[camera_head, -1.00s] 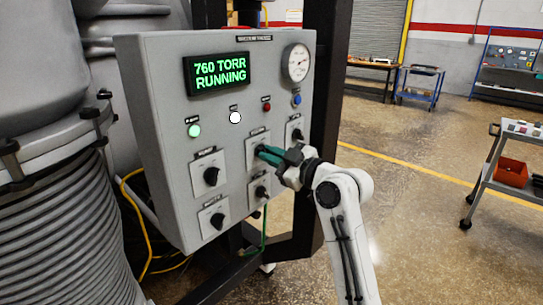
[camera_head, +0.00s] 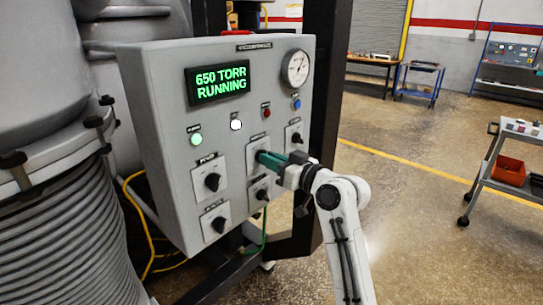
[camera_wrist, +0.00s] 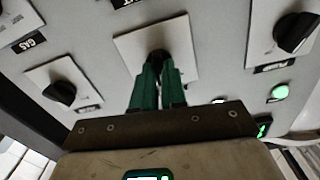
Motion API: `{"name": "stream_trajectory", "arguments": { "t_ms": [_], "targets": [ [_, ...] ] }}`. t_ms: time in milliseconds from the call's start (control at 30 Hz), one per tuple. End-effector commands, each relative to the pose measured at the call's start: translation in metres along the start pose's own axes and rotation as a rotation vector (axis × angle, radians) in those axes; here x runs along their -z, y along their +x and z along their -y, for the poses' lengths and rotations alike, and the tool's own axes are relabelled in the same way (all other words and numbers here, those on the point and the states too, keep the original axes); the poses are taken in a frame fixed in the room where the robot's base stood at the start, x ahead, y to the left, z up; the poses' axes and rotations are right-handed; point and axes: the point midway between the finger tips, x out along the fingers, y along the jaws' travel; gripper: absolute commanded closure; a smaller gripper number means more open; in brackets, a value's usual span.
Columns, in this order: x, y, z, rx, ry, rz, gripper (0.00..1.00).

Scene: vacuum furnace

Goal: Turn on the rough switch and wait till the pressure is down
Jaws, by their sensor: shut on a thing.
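The grey control panel (camera_head: 165,75) stands in front of me, and its green display (camera_head: 218,81) reads "650 TORR RUNNING". My gripper (camera_head: 264,157) has its green fingers shut on the dark knob of the upper middle switch (camera_head: 253,145). In the wrist view, the fingers (camera_wrist: 157,72) close around this switch knob (camera_wrist: 157,55), hiding part of it. The label of the held switch cannot be read. The round pressure gauge (camera_head: 295,66) sits at the panel's upper right, its reading too small to tell.
Other knobs sit close by: left (camera_head: 212,182), lower left (camera_head: 218,224), lower middle (camera_head: 261,194) and right (camera_head: 296,138). A green lamp (camera_head: 196,140) and a white lamp (camera_head: 236,125) are lit. A cart (camera_head: 490,170) with a red bin stands right; open floor lies between.

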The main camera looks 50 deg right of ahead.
Motion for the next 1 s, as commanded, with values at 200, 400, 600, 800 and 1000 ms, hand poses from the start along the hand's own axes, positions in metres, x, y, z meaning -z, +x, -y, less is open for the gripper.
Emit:
{"name": "stream_trajectory", "arguments": {
  "t_ms": [200, 400, 600, 800, 1000],
  "targets": [
    [0.0019, 0.0002, 0.0004, 0.001, 0.182, 0.002, 1.00],
    [0.0007, 0.0000, -0.0003, 0.000, 0.309, 0.002, 1.00],
    [-0.0003, -0.0001, -0.0008, 0.000, 0.388, 0.003, 1.00],
    [-0.0008, -0.0003, -0.0013, -0.001, 0.423, 0.002, 1.00],
    [-0.0011, -0.0003, -0.0014, -0.001, 0.430, 0.001, 1.00]
  ]
}}
